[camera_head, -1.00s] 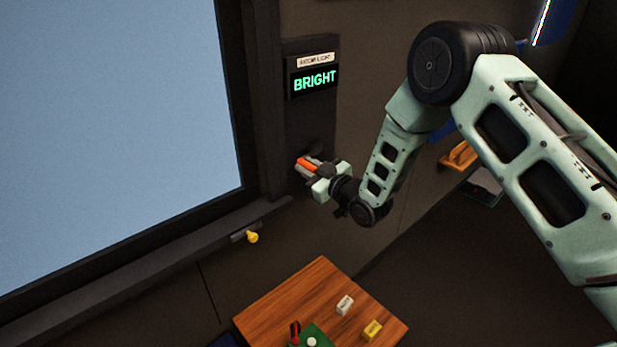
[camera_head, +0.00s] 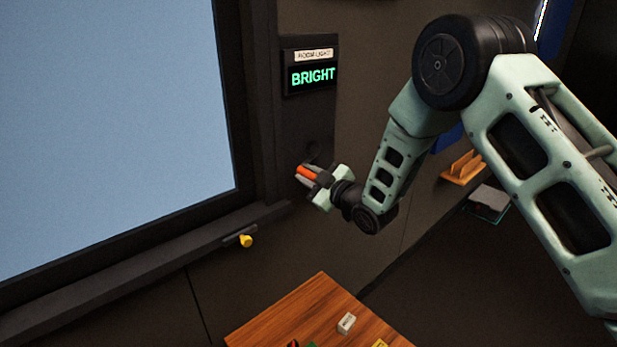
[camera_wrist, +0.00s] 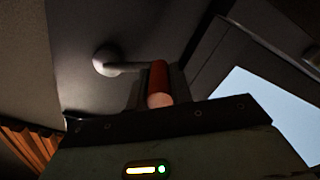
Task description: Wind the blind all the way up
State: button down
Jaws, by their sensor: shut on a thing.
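My gripper (camera_head: 312,179) is shut on the orange crank handle (camera_head: 306,172) beside the window, below the light display. In the wrist view the orange handle (camera_wrist: 158,82) stands just beyond the dark edge of my gripper, and a grey crank arm joins it to a round hub (camera_wrist: 106,61) on the panel. The jaws hide part of the handle. The window (camera_head: 110,120) at the left shows plain pale blue, with no blind visible across the part in view.
The room-light display (camera_head: 313,76) reads BRIGHT. A yellow knob (camera_head: 246,241) sits on the sill below the window. A wooden table (camera_head: 310,315) with a white block (camera_head: 346,323) stands below. An orange holder (camera_head: 463,167) is on the wall at right.

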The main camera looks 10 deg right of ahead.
jog(key=shift+f, duration=0.1)
jog(key=c, duration=1.3)
grip_release()
jog(key=shift+o, duration=0.2)
jog(key=shift+s, duration=0.1)
jog(key=b+v, duration=0.5)
jog(key=v, duration=1.2)
jog(key=shift+s+d, duration=0.15)
